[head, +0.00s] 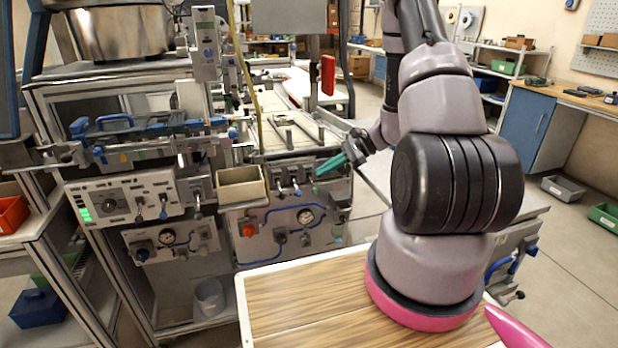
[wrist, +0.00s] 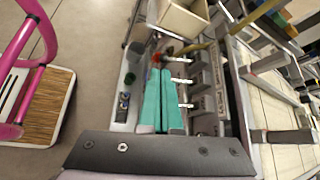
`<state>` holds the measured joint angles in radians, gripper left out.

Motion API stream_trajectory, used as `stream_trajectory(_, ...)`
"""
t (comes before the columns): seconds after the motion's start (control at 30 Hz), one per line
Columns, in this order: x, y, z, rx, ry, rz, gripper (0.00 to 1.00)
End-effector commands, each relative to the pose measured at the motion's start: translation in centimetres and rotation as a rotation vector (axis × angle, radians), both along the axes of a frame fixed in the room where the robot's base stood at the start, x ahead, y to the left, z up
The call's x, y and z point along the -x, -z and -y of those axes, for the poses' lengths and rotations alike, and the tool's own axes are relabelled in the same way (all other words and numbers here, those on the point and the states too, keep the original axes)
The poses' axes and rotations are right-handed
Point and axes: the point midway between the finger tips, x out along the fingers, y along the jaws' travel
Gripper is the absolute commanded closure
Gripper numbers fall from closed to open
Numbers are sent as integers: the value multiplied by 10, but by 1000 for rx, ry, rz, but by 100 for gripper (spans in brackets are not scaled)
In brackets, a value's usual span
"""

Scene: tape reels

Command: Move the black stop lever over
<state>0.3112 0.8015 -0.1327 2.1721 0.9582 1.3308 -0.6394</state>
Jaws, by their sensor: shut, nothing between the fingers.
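My gripper (head: 322,172) has two teal fingers, shut together and empty. It hangs in front of the machine's lever panel (head: 290,172), close to the right end of a row of small levers (head: 297,188). In the wrist view the fingers (wrist: 159,72) lie side by side. Several short metal levers (wrist: 182,82) stick out just to their right, and I see a gap between them and the fingers. I cannot tell for sure which of these levers is the black stop lever. In the head view the levers are small, and the gripper is close to the rightmost one.
A beige bin (head: 240,186) is fixed left of the levers; it also shows in the wrist view (wrist: 182,18). A wood-topped surface (head: 310,300) is in front. Floor at right is mostly open.

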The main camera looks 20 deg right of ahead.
Motion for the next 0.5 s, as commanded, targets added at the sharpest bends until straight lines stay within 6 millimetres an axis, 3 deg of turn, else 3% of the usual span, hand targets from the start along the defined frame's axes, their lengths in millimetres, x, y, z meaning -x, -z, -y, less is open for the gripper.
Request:
stream_trajectory(0.2,10,-13,24,0,2,0,100)
stream_trajectory(0.5,13,-16,28,0,0,-1,100)
